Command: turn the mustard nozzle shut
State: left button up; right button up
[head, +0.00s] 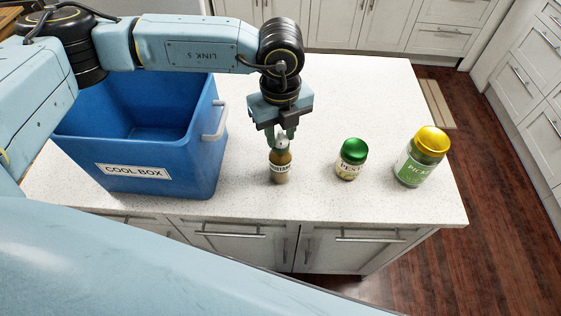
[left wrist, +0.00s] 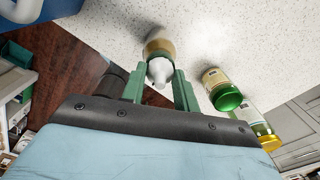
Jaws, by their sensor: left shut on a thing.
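The mustard bottle (head: 280,168) stands upright on the white speckled counter, a brownish-yellow bottle with a pale label and a whitish nozzle on top. My left gripper (head: 283,137) points straight down over it, its green fingers shut on the nozzle. In the left wrist view the nozzle (left wrist: 160,71) lies between the two green fingers (left wrist: 160,88), with the bottle body (left wrist: 160,46) beyond it. How far the nozzle is turned cannot be told. My right gripper is not in view.
A blue cool box (head: 150,184) stands open on the counter, left of the bottle. A green-lidded pesto jar (head: 350,160) and a gold-lidded pickle jar (head: 418,160) stand to the right. The counter (head: 310,205) is clear between them. Its front edge is close.

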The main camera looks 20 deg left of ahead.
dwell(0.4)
pick_arm(q)
jog(key=shift+m+b, duration=0.4)
jog(key=shift+m, duration=0.4)
jog(key=o, duration=0.6)
jog(key=shift+r, duration=0.15)
jog(key=shift+r+p, duration=1.8)
jog(key=shift+r, duration=1.6)
jog(key=shift+f, duration=0.1)
